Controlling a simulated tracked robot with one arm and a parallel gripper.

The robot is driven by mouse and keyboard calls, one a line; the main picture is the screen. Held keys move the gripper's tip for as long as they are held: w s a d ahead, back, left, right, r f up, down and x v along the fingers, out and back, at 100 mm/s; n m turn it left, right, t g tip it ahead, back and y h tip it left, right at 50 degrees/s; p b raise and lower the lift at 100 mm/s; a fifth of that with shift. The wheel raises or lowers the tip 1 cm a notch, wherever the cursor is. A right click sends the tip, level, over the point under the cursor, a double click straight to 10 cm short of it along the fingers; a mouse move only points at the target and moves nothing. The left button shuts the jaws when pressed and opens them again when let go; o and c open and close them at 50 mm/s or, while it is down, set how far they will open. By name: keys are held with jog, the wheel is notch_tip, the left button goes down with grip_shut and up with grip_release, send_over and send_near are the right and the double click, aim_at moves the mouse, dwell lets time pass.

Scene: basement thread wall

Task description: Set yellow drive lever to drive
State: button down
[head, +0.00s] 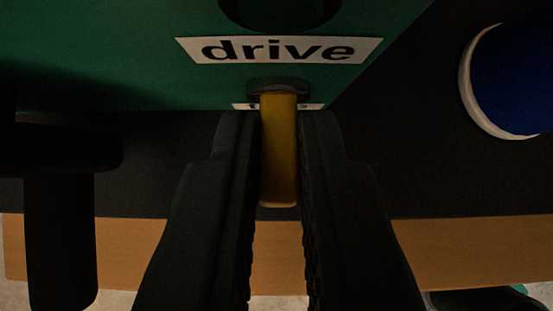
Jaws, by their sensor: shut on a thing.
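The yellow drive lever (279,150) sticks out from a dark pivot (278,87) on a green panel (130,50), in the middle of the head view. It points toward the bottom of the picture. A white label reading "drive" (279,50) is on the panel above the pivot. A second white label (243,106) lies behind the lever, and its text is mostly hidden. My gripper (280,135) is shut on the lever, with one dark finger on each side of it.
A blue spool with a white rim (510,80) is at the upper right. A dark handle-like part (60,200) is at the left. A dark surface with a wooden edge (480,235) runs below the panel. A dark and green object (490,300) shows at the bottom right.

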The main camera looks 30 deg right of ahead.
jog(key=shift+w+r, duration=0.2)
jog(key=c, duration=1.5)
grip_release()
jog(key=shift+f, duration=0.1)
jog(key=shift+s, duration=0.1)
jog(key=shift+a, duration=0.1)
jog(key=b+v, duration=0.1)
jog(key=v, duration=1.2)
jog(key=shift+s+a+r, duration=0.1)
jog(key=shift+s+r, duration=0.05)
jog(key=shift+r, duration=0.1)
